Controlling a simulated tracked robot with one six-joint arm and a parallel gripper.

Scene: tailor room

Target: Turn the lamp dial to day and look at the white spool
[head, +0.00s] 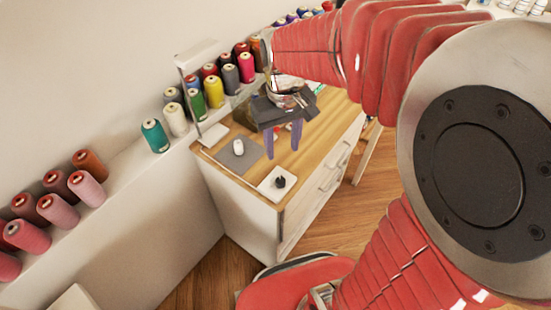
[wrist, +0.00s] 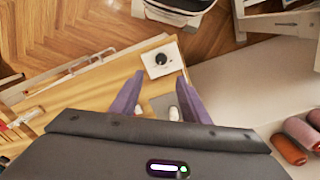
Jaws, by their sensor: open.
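The lamp dial (head: 279,182) is a black knob on a white square plate (head: 264,188) at the table's front corner. It also shows in the wrist view (wrist: 161,59), beyond my fingertips. Its setting is too small to read. The white spool (head: 238,147) stands on a grey mat (head: 228,157); in the wrist view the spool (wrist: 173,113) shows between my fingers, near the right one. My gripper (head: 283,150) has two purple fingers, open and empty, above the table to the right of the spool. It also shows in the wrist view (wrist: 160,85).
A white lamp (head: 197,58) stands at the table's back left. Several coloured spools line the shelf along the wall, including a teal one (head: 155,136). Small red-topped items lie near my fingers.

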